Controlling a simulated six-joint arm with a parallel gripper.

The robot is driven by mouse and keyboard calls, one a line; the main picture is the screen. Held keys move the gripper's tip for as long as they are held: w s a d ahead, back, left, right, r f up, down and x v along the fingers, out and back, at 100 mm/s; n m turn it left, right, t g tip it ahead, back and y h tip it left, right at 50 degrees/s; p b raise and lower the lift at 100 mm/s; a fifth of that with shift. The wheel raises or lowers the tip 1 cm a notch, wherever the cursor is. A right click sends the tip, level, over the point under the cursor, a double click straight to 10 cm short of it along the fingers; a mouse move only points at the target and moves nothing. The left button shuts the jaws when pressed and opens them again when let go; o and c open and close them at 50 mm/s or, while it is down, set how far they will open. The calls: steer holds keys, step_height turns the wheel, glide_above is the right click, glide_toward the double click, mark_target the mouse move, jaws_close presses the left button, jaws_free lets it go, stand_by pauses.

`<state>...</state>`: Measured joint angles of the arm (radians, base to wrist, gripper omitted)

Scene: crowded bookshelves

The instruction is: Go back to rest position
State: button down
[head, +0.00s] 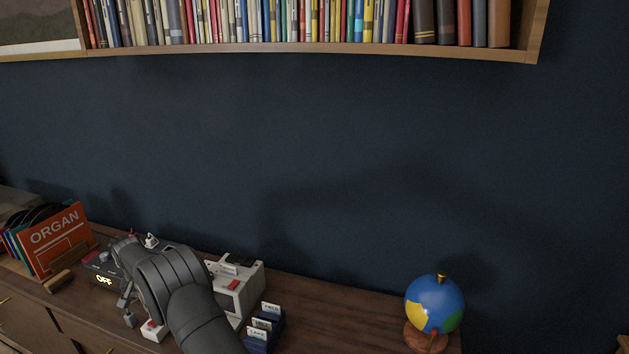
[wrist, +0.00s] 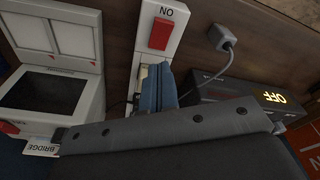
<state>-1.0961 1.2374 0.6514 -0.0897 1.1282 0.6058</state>
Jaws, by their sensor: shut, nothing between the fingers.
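My gripper (wrist: 157,90) shows in the wrist view as blue fingers closed together with nothing between them. The fingers are just beside a white switch box with a red rocker (wrist: 160,34) and upside-down lettering; I cannot tell whether they touch it. In the head view my dark grey arm reaches over the cabinet top at the lower left and hides the fingertips. A white box with a red part (head: 154,330) shows beside the arm there.
A dark box with a lit OFF display (head: 104,280) and an ORGAN record rack (head: 58,235) stand left of my arm. A beige device (head: 238,288), label cards (head: 265,325) and a globe (head: 434,303) stand right. A bookshelf (head: 310,47) hangs above; the wall between is clear.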

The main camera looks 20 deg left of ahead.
step_height(320, 180, down, 5)
steer(key=shift+r, duration=0.15)
steer(key=shift+r, duration=4.65)
steer(key=w+d+r+m+y, duration=0.1)
steer(key=w+d+r+m, duration=0.1)
steer(key=w+d+r, duration=0.3)
steer(key=w+d+r+m+y, duration=0.1)
steer(key=w+d+r+m, duration=0.1)
steer(key=w+d+r, duration=0.4)
steer(key=d+r, duration=0.4)
steer(key=d, duration=0.3)
steer(key=shift+w+d+r, duration=0.25)
steer(key=shift+a, duration=0.1)
steer(key=s+a+f+n, duration=0.1)
steer(key=s+a+f, duration=0.3)
steer(key=a+f, duration=0.2)
steer(key=s+a+f+n+h, duration=0.1)
steer(key=s+a+f+n, duration=0.1)
steer(key=s+a+f, duration=0.2)
steer(key=a+f, duration=0.2)
steer(key=a, duration=0.2)
steer(key=shift+a+f, duration=0.15)
steer(key=shift+a, duration=0.2)
